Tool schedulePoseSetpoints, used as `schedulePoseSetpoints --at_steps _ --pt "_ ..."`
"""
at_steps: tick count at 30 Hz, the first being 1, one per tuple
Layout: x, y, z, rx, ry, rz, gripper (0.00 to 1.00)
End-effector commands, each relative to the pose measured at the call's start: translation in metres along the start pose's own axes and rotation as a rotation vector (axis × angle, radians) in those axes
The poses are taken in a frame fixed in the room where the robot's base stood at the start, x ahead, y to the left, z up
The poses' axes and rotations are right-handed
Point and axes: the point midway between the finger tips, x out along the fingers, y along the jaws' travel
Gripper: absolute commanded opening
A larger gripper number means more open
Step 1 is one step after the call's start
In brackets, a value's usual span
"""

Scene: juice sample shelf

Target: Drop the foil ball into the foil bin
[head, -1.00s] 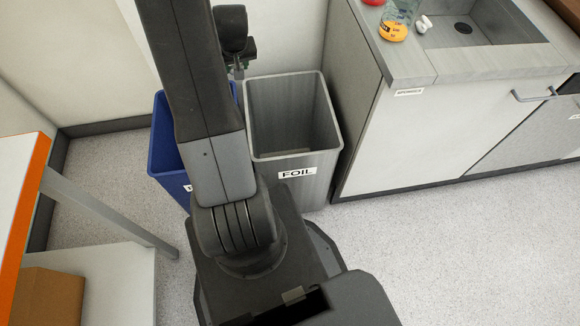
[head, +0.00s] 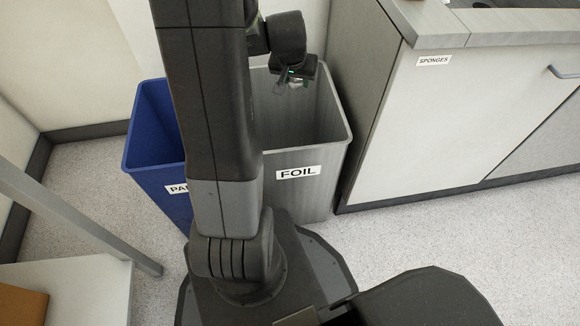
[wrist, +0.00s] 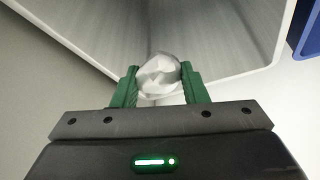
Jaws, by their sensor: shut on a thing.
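The foil ball (wrist: 159,75) is a crumpled silvery-white lump. In the wrist view my gripper (wrist: 160,82) is shut on it, with one green finger on each side. In the head view my gripper (head: 296,83) shows over the opening of the grey foil bin (head: 333,128), toward its back. The bin carries a "FOIL" label and its rim and inside walls also show in the wrist view (wrist: 215,30). The ball is only a small pale patch (head: 297,84) in the head view. My arm hides the bin's left side.
A blue bin (head: 146,135) with a partly hidden label stands just left of the foil bin. A cabinet marked "SPONGES" (head: 440,120) with a grey counter is close on the right. A shelf unit (head: 80,285) is at lower left.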

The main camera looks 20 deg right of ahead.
Motion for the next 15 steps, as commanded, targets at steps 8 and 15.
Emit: schedulePoseSetpoints --at_steps 8,15 --pt "0.031 0.0 0.014 -0.003 -0.002 0.0 0.18" --pt "0.05 -0.001 0.022 -0.003 -0.001 -0.001 0.18"
